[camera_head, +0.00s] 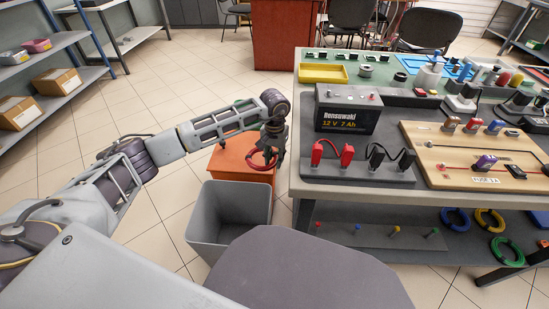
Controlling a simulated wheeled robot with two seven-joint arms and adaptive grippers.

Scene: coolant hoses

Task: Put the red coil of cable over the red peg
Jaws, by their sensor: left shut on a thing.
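The red coil of cable (258,166) hangs at the fingers of my left gripper (269,157), which is shut on it. They are left of the workbench's left edge, above an orange cabinet. The gripper hides part of the coil. The red peg (317,225) stands upright at the left end of a grey strip on the bench's lower shelf, to the right of and lower in the picture than the coil. The coil is well apart from the peg. My right gripper is not in view.
Blue (357,228), yellow (396,230) and green pegs (433,233) share the strip. Blue (455,219), yellow (490,220) and green coils (507,251) lie right of it. The workbench top (400,197) overhangs the shelf. A grey bin (228,190) stands left of the bench.

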